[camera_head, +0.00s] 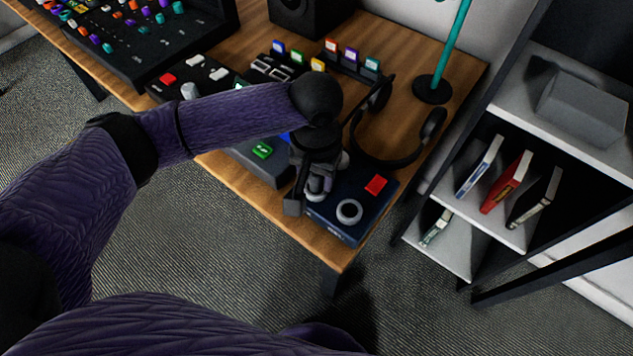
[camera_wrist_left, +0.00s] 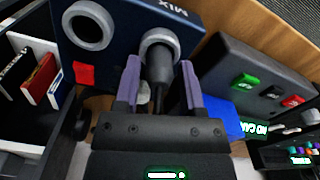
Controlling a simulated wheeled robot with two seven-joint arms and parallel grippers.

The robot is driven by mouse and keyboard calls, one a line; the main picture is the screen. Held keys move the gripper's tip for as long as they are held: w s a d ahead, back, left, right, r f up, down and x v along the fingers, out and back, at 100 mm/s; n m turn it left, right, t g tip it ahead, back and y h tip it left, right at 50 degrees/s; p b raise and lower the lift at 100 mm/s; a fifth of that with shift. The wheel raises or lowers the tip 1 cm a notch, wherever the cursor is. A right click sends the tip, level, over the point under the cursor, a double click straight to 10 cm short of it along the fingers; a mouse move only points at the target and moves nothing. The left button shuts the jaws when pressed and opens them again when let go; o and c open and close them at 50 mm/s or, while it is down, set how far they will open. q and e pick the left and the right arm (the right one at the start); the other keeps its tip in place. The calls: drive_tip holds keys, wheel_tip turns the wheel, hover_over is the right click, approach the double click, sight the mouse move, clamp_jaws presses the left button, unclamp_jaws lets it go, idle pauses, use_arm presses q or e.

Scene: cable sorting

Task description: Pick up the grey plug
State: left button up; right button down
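A dark blue box (camera_head: 338,228) marked MIX stands at the table's near right corner, with a red block and two light grey ring sockets. It also shows in the wrist view (camera_wrist_left: 120,52). A dark grey plug (camera_wrist_left: 158,66) sits in the ring beside the MIX lettering. The other ring (camera_head: 349,211) is empty. My left gripper (camera_wrist_left: 158,82) is over the box, its two purple fingers open on either side of the plug, with gaps visible. In the head view the left gripper (camera_head: 307,195) hides most of the plug and its ring. My right gripper is out of view.
Another dark box with a green button (camera_head: 262,150) stands left of the blue box. Headphones (camera_head: 400,145) lie behind it, near a green stand (camera_head: 432,88). A shelf (camera_head: 490,190) with books stands right of the table. Small coloured cards (camera_head: 352,58) stand farther back.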

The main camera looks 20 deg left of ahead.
use_arm(q)
drive_tip(key=c, duration=0.5)
clamp_jaws()
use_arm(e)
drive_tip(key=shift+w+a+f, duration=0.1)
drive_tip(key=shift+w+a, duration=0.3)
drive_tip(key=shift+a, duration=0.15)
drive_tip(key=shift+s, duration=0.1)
